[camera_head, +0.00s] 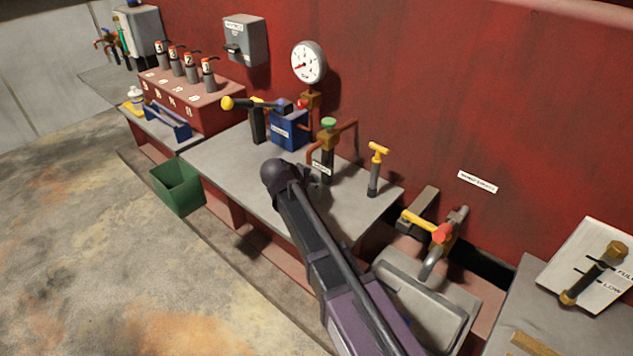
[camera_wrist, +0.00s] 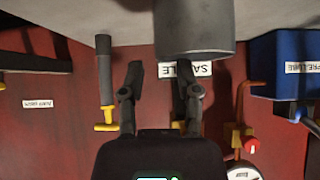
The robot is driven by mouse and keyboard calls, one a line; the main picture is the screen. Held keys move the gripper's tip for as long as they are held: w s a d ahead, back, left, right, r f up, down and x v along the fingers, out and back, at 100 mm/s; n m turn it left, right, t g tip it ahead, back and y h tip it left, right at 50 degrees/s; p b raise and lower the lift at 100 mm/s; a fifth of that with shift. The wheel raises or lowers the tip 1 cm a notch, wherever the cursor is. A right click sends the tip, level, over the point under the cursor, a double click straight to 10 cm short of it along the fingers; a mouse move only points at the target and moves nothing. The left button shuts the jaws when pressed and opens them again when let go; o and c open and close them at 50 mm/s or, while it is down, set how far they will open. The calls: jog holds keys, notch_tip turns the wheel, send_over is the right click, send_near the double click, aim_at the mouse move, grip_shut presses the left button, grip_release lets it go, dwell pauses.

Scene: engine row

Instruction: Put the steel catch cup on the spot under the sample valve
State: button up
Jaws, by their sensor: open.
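The wrist view is upside down, with the grey bench top along its upper edge. A grey steel cup (camera_wrist: 195,28) stands there, rim towards the picture's bottom. My gripper (camera_wrist: 159,68) is open and empty; its fingertips are by the cup's rim, the cup lying mostly towards the right finger. The sample label (camera_wrist: 201,69) shows partly behind that finger. In the head view the sample valve (camera_head: 327,140) has a green handle and copper pipe above its label (camera_head: 320,168).
A yellow-handled valve (camera_head: 375,168) stands right of the sample valve; it also shows in the wrist view (camera_wrist: 105,85). A blue box (camera_head: 288,130) and a gauge (camera_head: 309,63) are to the left. A steel sink (camera_head: 470,330) lies at right. The bench's front-left part (camera_head: 222,160) is clear.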

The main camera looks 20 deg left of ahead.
jog(key=p+v, duration=0.6)
jog(key=v, duration=0.3)
jog(key=shift+s+r, duration=0.2)
jog(key=shift+r, duration=0.05)
